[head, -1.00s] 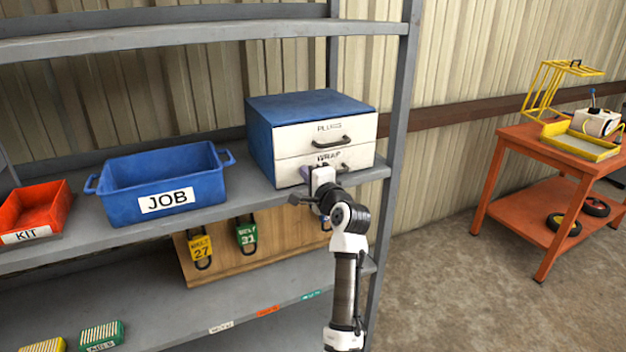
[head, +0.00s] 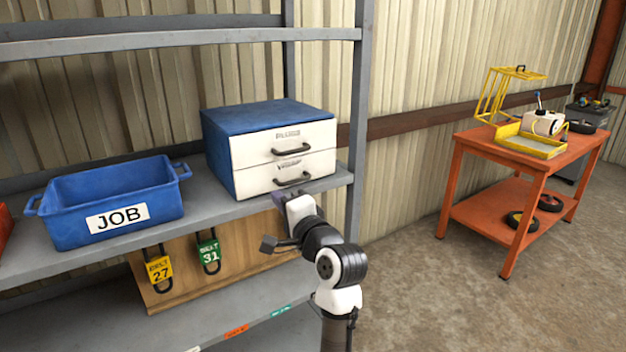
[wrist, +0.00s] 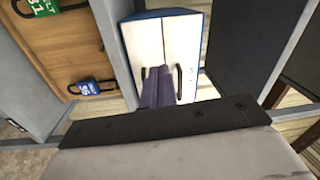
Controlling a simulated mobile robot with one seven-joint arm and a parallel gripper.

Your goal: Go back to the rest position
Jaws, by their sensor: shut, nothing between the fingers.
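My gripper (head: 278,200) is in front of the shelf edge, just below the lower drawer of the blue cabinet (head: 262,112). Its purple fingers show together in the wrist view (wrist: 157,85), shut and empty. They point toward the cabinet's white drawer fronts. In the wrist view they overlap the fronts near a dark handle; whether they touch it I cannot tell. The cabinet's upper drawer (head: 255,146) and lower drawer (head: 250,178) both look closed. The upper one reads PLUGS; the lower label is hard to read.
A blue JOB bin (head: 160,196) stands left of the cabinet on the grey shelf (head: 212,207). A wooden board (head: 228,273) below holds padlocks, including a yellow one (head: 159,270) and a green one (head: 209,254). An orange cart (head: 470,150) stands right, with open floor before it.

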